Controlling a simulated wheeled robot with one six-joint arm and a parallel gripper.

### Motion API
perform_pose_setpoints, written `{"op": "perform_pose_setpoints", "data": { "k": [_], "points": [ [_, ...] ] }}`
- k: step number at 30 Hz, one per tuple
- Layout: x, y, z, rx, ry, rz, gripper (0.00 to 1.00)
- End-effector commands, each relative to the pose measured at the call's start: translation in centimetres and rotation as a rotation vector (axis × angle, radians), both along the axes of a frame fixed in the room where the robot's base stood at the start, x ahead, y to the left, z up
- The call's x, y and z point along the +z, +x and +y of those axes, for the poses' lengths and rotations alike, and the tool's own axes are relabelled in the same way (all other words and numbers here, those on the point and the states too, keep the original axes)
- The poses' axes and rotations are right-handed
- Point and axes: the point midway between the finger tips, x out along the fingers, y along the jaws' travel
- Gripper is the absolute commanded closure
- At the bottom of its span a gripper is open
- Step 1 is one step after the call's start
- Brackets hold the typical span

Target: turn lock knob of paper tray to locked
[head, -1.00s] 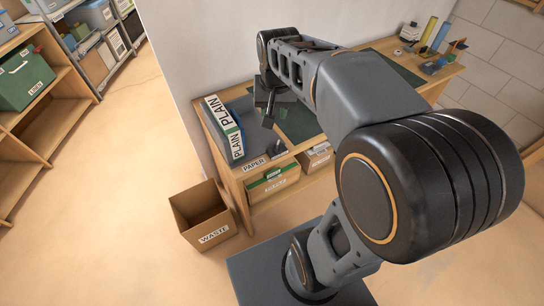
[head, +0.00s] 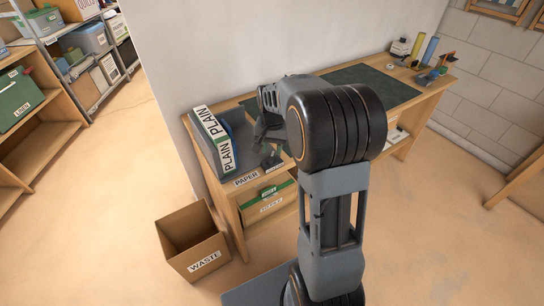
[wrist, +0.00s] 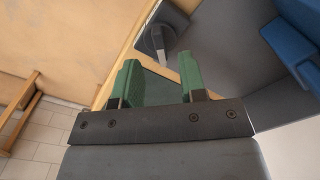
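The grey paper tray (head: 238,126) lies on the left end of the desk, above a "PAPER" label; its grey surface also fills the right of the wrist view (wrist: 228,50). The dark lock knob (head: 271,161) sits at the tray's front corner. In the wrist view the knob (wrist: 158,40) shows as a grey lever on a dark base, beyond my fingertips. My gripper (wrist: 157,80) is open, its two green fingers apart with nothing between them. In the head view it (head: 262,132) hangs over the tray near the knob, partly hidden by my arm.
A "WASTE" box (head: 200,262) is on the floor in front. A dark green mat (head: 375,83) covers the desk's middle. A labelled box (head: 267,202) sits under the desk top.

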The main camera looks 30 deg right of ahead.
Motion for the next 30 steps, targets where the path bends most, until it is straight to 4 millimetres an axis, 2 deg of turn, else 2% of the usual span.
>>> {"op": "perform_pose_setpoints", "data": {
  "k": [3, 9, 21, 30],
  "points": [
    [-1.8, 0.0, 0.0, 0.000, 0.000, 0.002, 0.62],
    [-3.3, -0.1, 0.0, 0.001, 0.000, 0.002, 0.62],
    [-3.6, 0.0, 0.0, 0.001, 0.000, 0.000, 0.62],
    [-3.6, 0.0, 0.0, 0.001, 0.000, 0.000, 0.90]
  ]
}}
